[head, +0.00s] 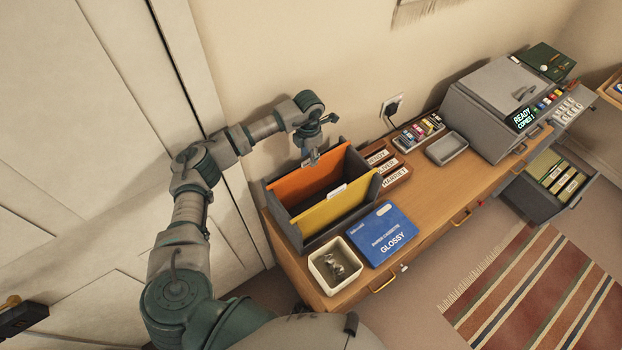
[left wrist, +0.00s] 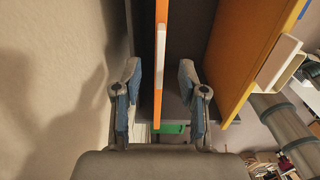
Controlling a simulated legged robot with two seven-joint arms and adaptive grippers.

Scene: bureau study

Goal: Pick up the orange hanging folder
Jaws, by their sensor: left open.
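The orange hanging folder (head: 300,187) stands upright in a dark grey file box (head: 283,228) on the wooden bureau, behind a yellow folder (head: 345,208). My left gripper (head: 313,157) is over the top edge of the orange folder, pointing down. In the left wrist view my left gripper (left wrist: 160,72) is open, with one finger on each side of the orange folder (left wrist: 160,100), seen edge-on with a pale tab. Gaps show between both fingers and the folder. The yellow folder (left wrist: 252,55) is right of the fingers. My right gripper is not in view.
A blue box (head: 382,235) and a white bowl (head: 337,268) stand in front of the file box. Labelled brown trays (head: 393,172) are to its right. A grey machine (head: 490,105) stands farther right. The wall (left wrist: 50,90) is close on the left in the wrist view.

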